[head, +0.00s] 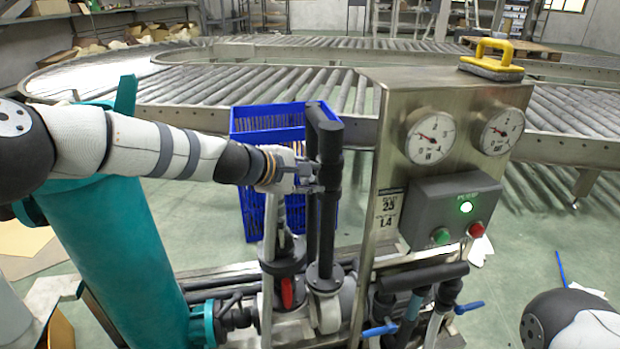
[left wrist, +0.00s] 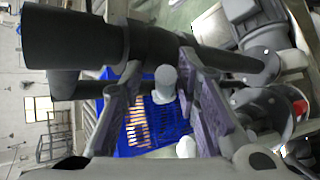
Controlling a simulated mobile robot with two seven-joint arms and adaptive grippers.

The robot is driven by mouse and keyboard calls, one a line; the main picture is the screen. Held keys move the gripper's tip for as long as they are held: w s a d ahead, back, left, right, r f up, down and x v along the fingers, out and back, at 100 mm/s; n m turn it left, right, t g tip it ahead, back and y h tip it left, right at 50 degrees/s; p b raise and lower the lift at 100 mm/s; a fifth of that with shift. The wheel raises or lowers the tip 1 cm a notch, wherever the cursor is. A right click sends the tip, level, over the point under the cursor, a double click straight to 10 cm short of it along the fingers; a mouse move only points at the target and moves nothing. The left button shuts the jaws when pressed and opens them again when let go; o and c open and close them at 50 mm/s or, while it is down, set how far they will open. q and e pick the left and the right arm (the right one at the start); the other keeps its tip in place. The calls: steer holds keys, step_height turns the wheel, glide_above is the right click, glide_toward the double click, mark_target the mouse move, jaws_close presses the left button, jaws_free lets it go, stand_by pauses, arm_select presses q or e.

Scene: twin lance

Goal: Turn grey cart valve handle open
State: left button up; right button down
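My left gripper (head: 311,178) reaches in from the left at the black upright pipe (head: 327,220) of the cart. In the left wrist view its two fingers (left wrist: 162,75) stand apart, open. A light grey round-ended piece (left wrist: 165,82) shows between them, with no clear contact; it may be the valve handle's end. The black pipe (left wrist: 75,45) crosses close by the fingertips. In the head view a light grey upright bar (head: 269,225) stands below the gripper, beside a red part (head: 287,292) low on the cart. Whether bar and piece are one, I cannot tell. My right gripper is out of view.
A blue crate (head: 258,124) stands behind the pipes. A metal panel (head: 390,160) with two gauges and a grey button box (head: 450,205) rises to the right. A yellow-handled block (head: 492,60) sits on the panel. Roller conveyors (head: 230,85) lie behind. Floor at right is mostly clear.

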arm_select(q)
steer(key=shift+f, duration=0.15)
steer(key=shift+s+a, duration=0.1)
steer(key=shift+s, duration=0.15)
steer(key=v, duration=1.1)
steer(key=shift+a+r, duration=0.15)
steer(key=shift+r, duration=0.2)
steer(key=shift+s, duration=0.1)
steer(key=shift+c, duration=0.4)
